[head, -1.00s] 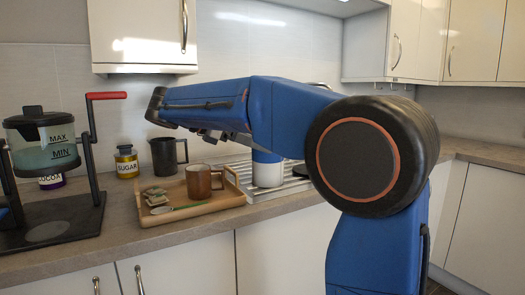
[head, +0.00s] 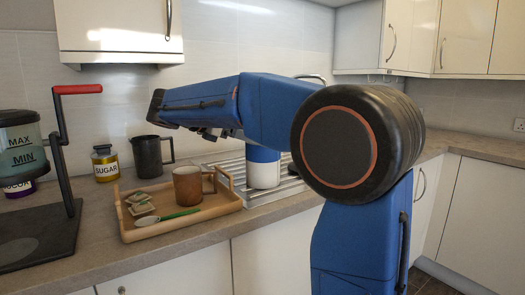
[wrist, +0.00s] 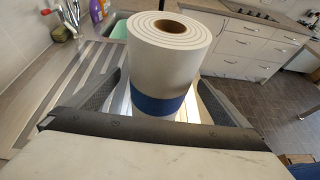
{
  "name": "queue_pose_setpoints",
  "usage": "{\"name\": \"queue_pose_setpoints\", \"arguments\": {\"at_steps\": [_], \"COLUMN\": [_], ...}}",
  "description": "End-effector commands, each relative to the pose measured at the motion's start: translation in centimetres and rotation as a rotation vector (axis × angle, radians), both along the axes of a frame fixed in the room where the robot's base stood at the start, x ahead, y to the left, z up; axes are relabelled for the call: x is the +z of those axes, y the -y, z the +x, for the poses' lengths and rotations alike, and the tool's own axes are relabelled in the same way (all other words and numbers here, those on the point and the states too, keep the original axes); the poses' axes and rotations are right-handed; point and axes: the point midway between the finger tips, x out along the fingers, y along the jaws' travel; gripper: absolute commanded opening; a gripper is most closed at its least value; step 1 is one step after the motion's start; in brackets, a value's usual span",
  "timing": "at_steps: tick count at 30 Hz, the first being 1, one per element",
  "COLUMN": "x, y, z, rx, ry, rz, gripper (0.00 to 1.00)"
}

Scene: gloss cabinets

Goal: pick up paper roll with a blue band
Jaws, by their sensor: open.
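The paper roll with a blue band (wrist: 165,55) stands upright in the wrist view, white with a brown core hole on top and the blue band around its lower part. It also shows in the head view (head: 263,172), standing on the ribbed metal drainer, its upper part partly hidden behind my arm. My gripper (wrist: 160,95) is open, with one dark finger to the left and one to the right of the roll in the wrist view. Whether the fingers touch the roll is unclear. My gripper's fingertips are hidden in the head view.
A wooden tray (head: 226,204) with a brown mug (head: 187,185), packets and a green-handled spoon sits left of the roll. A dark jug (head: 148,155) and a sugar jar (head: 105,163) stand behind it. The metal drainer (wrist: 42,105) and bottles (wrist: 97,10) show in the wrist view.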

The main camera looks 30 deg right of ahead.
Motion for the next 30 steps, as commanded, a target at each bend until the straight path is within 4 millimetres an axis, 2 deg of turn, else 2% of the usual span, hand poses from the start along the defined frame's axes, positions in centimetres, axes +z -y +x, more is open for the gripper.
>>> {"name": "queue_pose_setpoints", "arguments": {"at_steps": [7, 16, 24, 27, 30], "x": [-0.6, -2.3, -2.5, -2.5, -2.5], "y": [1.1, 4.5, 4.9, 4.9, 4.9], "z": [-0.1, -0.3, -0.2, -0.2, -0.2], "rx": [0.000, -0.001, 0.000, 0.000, 0.000], "ry": [0.000, -0.001, -0.001, -0.001, 0.000], "rz": [0.000, -0.001, 0.000, 0.000, 0.000], "gripper": [1.00, 1.00, 1.00, 0.76, 0.57]}}
